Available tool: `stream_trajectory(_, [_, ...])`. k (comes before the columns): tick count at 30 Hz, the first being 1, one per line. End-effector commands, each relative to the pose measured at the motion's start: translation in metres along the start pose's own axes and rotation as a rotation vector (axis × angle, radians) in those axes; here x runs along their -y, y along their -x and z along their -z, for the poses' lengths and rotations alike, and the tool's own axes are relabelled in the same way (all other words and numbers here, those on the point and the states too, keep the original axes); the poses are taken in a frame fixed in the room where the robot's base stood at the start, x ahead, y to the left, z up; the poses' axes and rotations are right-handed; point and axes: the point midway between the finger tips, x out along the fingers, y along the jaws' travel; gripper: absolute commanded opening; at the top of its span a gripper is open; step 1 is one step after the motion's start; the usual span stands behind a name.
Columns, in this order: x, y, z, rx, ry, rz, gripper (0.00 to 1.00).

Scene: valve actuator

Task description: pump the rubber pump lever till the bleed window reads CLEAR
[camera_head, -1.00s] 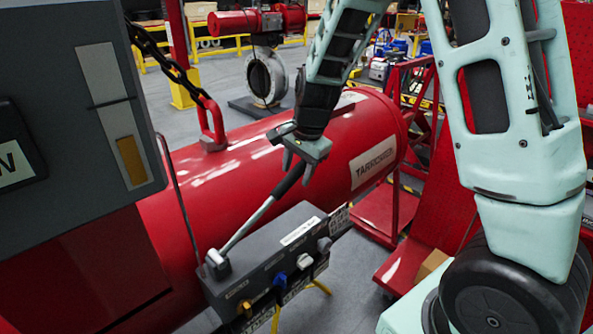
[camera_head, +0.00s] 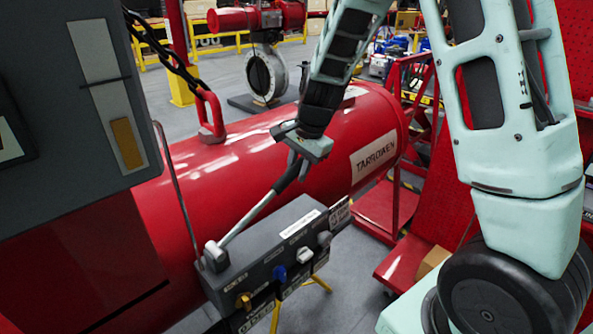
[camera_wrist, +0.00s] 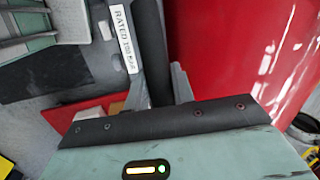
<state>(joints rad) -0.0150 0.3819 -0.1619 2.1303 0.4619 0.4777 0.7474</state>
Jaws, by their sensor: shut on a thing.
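The pump lever is a pale metal rod with a black rubber grip (camera_head: 289,177). It rises at a slant from a pivot on the dark grey pump box (camera_head: 262,258). My gripper (camera_head: 304,151) is shut on the upper end of the grip. In the wrist view the black grip (camera_wrist: 152,50) runs up between my fingers. A grey panel at upper left carries a vertical window (camera_head: 125,142) with an amber fill in its lower part; I cannot tell if this is the bleed window. A pale plate (camera_head: 8,140) at the left edge shows no readable text.
A large red tank (camera_head: 260,160) lies behind the lever and box. A black chain (camera_head: 165,50) hangs at upper left beside the panel. Coloured knobs, one blue (camera_head: 279,274), line the box front. Red steps (camera_head: 395,200) stand to the right.

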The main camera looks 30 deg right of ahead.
Motion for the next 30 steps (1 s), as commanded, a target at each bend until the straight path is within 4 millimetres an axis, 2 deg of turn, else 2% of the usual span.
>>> stream_trajectory(1, [-0.005, -0.014, 0.004, 0.018, -0.012, 0.000, 0.00])
stream_trajectory(16, [-0.020, -0.069, 0.021, 0.246, -0.062, 0.026, 0.00])
stream_trajectory(21, [-0.022, -0.075, 0.022, 0.290, -0.069, 0.033, 0.00])
stream_trajectory(30, [-0.021, -0.073, 0.022, 0.295, -0.067, 0.034, 0.00])
